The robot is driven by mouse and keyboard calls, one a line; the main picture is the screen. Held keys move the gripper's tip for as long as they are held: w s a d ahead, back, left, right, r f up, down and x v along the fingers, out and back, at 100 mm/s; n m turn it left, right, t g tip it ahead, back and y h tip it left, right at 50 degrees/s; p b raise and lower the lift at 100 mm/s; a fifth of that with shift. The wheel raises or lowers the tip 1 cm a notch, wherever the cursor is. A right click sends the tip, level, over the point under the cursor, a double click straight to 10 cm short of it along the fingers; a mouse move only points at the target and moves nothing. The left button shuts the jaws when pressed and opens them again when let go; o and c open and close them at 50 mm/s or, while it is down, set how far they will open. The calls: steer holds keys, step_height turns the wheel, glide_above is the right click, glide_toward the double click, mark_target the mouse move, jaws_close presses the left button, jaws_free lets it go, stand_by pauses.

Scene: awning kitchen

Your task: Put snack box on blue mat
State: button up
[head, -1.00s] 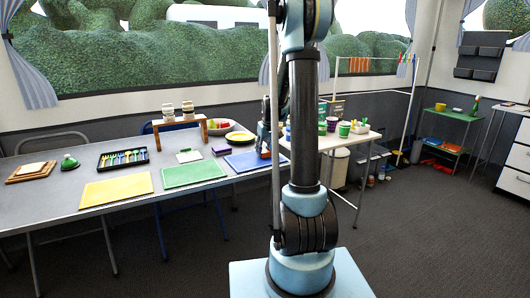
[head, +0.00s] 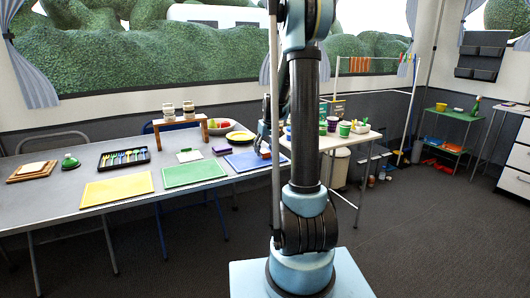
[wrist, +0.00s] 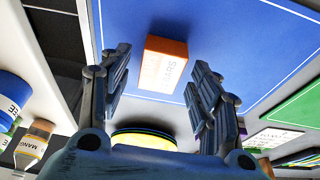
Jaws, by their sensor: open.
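The snack box is a small orange box (wrist: 165,64) with pale lettering, lying on the blue mat (wrist: 235,40) in the wrist view. In the head view the snack box shows as a small reddish patch (head: 264,154) near the right end of the blue mat (head: 241,162), partly hidden by my arm. My gripper (wrist: 158,62) is open, with one finger to each side of the box in the picture. Gaps show between the fingers and the box, so it is not gripped. The fingertips are hard to make out in the head view.
A green mat (head: 194,173) and a yellow mat (head: 117,189) lie left of the blue one. A yellow plate (head: 240,137), a purple item (head: 222,149) and a wooden riser (head: 181,128) stand behind. A side table (head: 345,139) with tubs stands at the right.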

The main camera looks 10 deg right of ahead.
steer(key=v, duration=1.1)
steer(key=s, duration=1.3)
steer(key=s+f+m, duration=0.1)
steer(key=s+f, duration=0.3)
steer(key=s, duration=0.5)
steer(key=s+f+m, duration=0.1)
steer(key=s+f, duration=0.2)
steer(key=s, duration=0.6)
steer(key=s+f+m+g+h, duration=0.1)
steer(key=s+f, duration=0.3)
steer(key=s, duration=0.5)
steer(key=shift+s+a+f, duration=0.3)
steer(key=shift+a+f, duration=0.05)
